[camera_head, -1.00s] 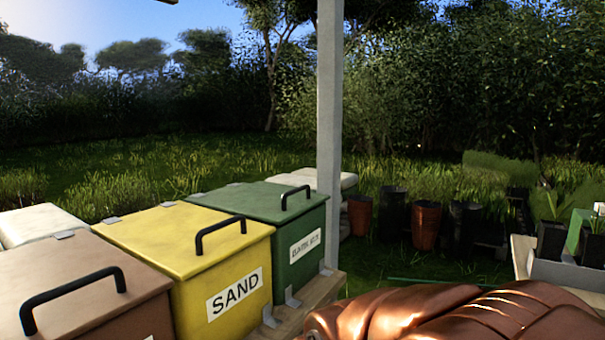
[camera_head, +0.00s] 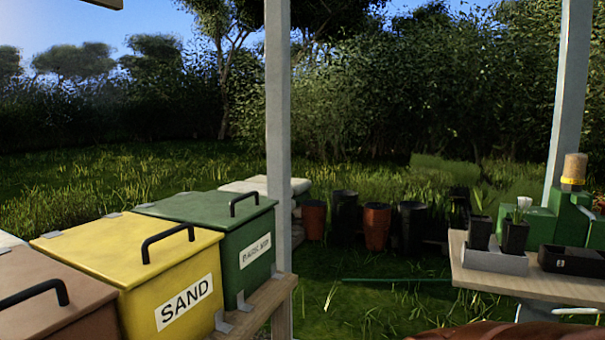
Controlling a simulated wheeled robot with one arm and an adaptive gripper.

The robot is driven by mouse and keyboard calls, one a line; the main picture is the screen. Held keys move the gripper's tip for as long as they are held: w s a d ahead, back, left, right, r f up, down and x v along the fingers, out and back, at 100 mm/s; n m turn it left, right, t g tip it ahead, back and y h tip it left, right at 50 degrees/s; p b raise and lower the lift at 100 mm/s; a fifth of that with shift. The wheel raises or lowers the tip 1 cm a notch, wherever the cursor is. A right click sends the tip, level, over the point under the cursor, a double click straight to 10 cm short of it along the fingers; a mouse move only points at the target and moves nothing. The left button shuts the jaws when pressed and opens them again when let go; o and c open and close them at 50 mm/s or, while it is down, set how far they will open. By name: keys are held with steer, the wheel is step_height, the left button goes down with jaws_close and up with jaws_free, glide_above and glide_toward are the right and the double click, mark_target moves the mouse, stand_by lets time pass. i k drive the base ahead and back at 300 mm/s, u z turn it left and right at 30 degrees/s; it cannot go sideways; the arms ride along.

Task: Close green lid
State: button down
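The green bin (camera_head: 250,257) stands at the right end of a row of bins on a wooden bench. Its green lid (camera_head: 190,210) lies flat on top and looks shut, with a black handle (camera_head: 243,198) near its front right. The white label on its front is hard to read. My gripper is not in view.
A yellow bin marked SAND (camera_head: 165,285) and a brown bin (camera_head: 50,310) stand left of the green one. A grey post (camera_head: 278,120) rises behind the bench's end. A table (camera_head: 490,280) with pots stands at right. Grass lies between, with a green pole (camera_head: 400,281) across it.

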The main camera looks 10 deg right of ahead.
mark_target(217, 212)
steer(key=z, duration=0.2)
steer(key=i, duration=0.9)
steer(key=u, duration=1.3)
